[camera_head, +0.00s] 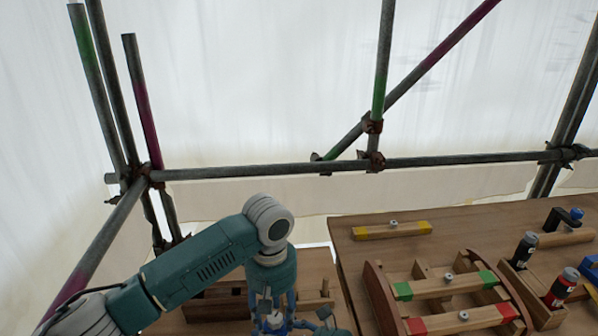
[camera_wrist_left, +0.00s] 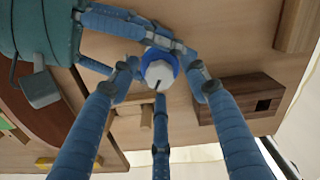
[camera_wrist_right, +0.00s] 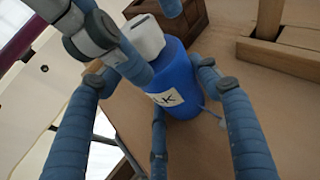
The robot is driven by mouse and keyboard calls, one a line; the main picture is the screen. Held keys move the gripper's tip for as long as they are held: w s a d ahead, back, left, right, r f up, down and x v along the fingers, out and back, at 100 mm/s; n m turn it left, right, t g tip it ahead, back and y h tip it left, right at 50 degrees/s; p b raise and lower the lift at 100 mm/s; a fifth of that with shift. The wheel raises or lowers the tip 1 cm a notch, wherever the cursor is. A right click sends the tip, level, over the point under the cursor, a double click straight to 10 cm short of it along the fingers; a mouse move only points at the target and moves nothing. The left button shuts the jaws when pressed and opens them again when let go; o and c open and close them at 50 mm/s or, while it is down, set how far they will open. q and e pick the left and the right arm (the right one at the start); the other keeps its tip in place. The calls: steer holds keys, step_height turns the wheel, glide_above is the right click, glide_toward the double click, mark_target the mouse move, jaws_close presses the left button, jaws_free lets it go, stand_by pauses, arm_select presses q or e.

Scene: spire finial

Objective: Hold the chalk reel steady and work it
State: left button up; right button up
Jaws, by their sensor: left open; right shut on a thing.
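The chalk reel is a blue body (camera_wrist_right: 180,78) with a pale label, partly readable as "LK", and a whitish cap (camera_wrist_right: 143,36). It stands on the wooden table, low in the head view (camera_head: 273,322). My right gripper (camera_wrist_right: 158,90) is shut on the blue body, its fingers around it. My left gripper (camera_wrist_left: 162,82) is open above the reel, its fingers spread around the whitish cap, which has a dark slot. In the head view, my left gripper (camera_head: 272,306) hides part of the reel. Whether its fingers touch the cap I cannot tell.
A dark wooden block with a square hole (camera_wrist_left: 240,103) lies beside the reel. On the right table are a curved wooden frame (camera_head: 375,290), a yellow-ended bar (camera_head: 392,230), a black can (camera_head: 524,250) and a red can (camera_head: 562,288). Scaffold poles (camera_head: 300,170) stand behind.

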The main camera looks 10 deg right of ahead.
mark_target(275, 317)
arm_select(q)
steer(key=shift+n, duration=0.8)
step_height(275, 317, up, 12)
steer(key=w+d+r+t+h, duration=0.1)
steer(key=w+d+r+t, duration=0.1)
steer(key=w, duration=0.5)
steer(key=w+d+r+t+h, duration=0.1)
steer(key=w+d+r+t, duration=0.2)
steer(key=w+r+t, duration=0.2)
steer(key=w+d+r+n+t+h, duration=0.1)
steer(key=w+d+r+t, duration=0.1)
steer(key=w+r, duration=0.3)
steer(key=shift+w+d+r+t+h, duration=0.15)
steer(key=shift+w+d+t+h, duration=0.25)
steer(key=shift+w+t, duration=1.05)
steer(key=shift+w+g, duration=0.5)
steer(key=shift+g, duration=0.05)
